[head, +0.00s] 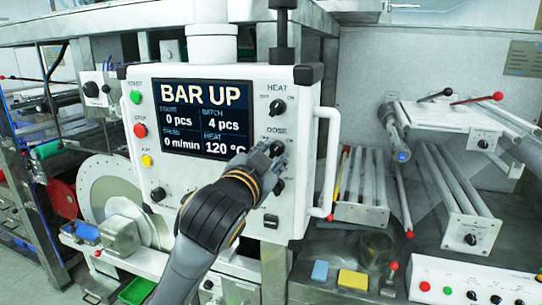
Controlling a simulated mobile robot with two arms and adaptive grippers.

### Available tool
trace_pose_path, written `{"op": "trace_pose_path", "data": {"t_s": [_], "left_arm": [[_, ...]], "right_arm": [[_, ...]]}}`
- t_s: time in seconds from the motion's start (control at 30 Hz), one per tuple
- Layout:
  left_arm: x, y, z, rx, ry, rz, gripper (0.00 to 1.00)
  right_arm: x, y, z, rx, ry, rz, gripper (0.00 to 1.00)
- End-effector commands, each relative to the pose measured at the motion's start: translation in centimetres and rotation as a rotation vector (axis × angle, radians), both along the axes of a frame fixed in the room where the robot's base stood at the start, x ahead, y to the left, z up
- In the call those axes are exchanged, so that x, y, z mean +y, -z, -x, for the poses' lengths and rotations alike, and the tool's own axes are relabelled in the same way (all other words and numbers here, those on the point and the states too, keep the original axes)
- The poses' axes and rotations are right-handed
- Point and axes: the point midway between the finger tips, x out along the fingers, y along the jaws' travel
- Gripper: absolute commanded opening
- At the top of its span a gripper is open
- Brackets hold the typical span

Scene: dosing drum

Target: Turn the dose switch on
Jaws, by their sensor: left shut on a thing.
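The white control panel (228,230) with its screen (203,118) stands in the middle of the head view. The screen reads "BAR UP", 0 pcs, batch 4 pcs, 0 m/min and heat 120 °C. The DOSE label (277,132) is on the panel's right part, below the HEAT switch (277,107). My left gripper (272,154) reaches up from below and is shut on the dose switch, just under that label. The fingers largely hide the switch, so its exact setting cannot be read. My right gripper is not in view.
A green button (136,97), a red button (140,130) and a yellow button (146,160) line the panel's left side. A white handle (329,165) stands out at its right edge. A blue block (320,271) and a yellow block (352,280) lie on the bench below.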

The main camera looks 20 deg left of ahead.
Motion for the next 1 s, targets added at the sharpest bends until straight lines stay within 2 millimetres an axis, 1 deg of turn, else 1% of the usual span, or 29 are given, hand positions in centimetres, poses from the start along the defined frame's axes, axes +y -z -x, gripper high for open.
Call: {"op": "trace_pose_path", "data": {"t_s": [0.33,0.37,0.4,0.47,0.7,0.8,0.87,1.0], "left_arm": [[0.1,-0.1,0.0,-0.003,-0.003,-0.004,0.00],[0.1,-0.1,0.0,-0.003,-0.003,-0.004,0.30],[0.1,-0.1,0.0,-0.003,-0.003,-0.004,0.38],[0.1,-0.1,0.0,-0.003,-0.003,-0.004,0.51],[0.0,-0.1,0.0,-0.001,-0.002,-0.003,0.51],[0.0,0.0,0.2,-0.001,-0.001,-0.003,0.51],[0.0,0.0,0.7,-0.001,0.000,-0.003,0.51],[0.1,-0.1,2.9,-0.004,0.001,-0.003,0.51]], "right_arm": [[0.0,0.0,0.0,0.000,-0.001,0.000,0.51],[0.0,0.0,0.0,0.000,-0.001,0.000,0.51],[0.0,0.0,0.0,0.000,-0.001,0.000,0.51],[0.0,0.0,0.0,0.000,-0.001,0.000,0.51],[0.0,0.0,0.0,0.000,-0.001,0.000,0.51],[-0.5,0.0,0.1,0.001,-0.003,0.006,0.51],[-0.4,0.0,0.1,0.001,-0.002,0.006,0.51],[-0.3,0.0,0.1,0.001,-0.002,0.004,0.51]]}}
